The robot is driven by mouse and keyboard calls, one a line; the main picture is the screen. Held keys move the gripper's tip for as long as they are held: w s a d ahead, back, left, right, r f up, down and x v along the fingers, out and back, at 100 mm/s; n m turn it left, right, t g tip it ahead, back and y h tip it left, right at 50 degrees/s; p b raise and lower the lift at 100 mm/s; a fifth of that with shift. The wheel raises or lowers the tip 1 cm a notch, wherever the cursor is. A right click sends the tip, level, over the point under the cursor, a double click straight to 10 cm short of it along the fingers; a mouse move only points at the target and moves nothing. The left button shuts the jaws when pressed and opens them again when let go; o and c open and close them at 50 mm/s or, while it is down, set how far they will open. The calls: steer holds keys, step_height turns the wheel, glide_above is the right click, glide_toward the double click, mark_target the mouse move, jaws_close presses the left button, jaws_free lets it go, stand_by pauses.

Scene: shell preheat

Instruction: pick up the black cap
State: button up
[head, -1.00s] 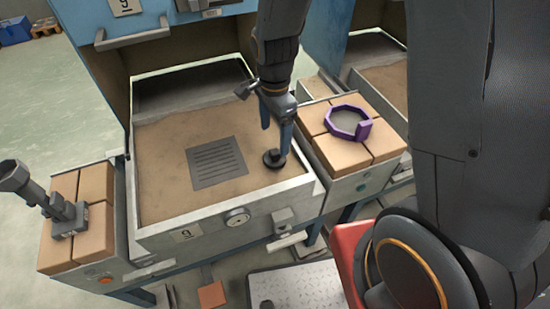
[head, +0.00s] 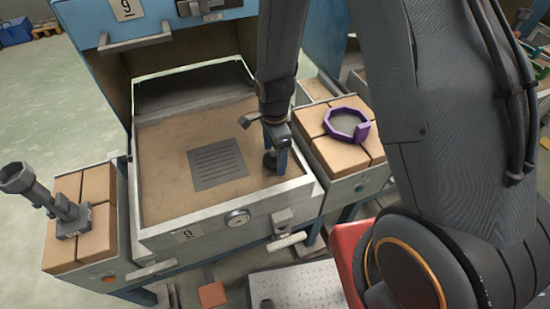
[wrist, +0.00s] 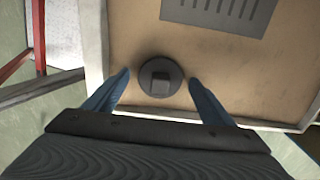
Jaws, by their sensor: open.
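The black cap (wrist: 161,77) is a round dark disc with a square knob on top. It lies on the sandy bed of the open box near its front right corner; in the head view the cap (head: 269,162) is partly hidden by my gripper. My gripper (wrist: 160,79) is open and points down at the cap. In the wrist view its two blue fingers lie on either side of the cap, with a gap on both sides. I cannot tell exactly how far the fingertips are above the sand.
A slotted grey plate (head: 217,163) lies in the sand to the left. The box's pale front rim (head: 225,212) is close to my gripper. A purple ring (head: 346,124) sits on tan blocks to the right. A grey tool (head: 50,200) stands on blocks at the left.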

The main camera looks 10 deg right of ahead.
steer(key=shift+f, duration=0.15)
steer(key=c, duration=1.2)
steer(key=shift+o, duration=0.2)
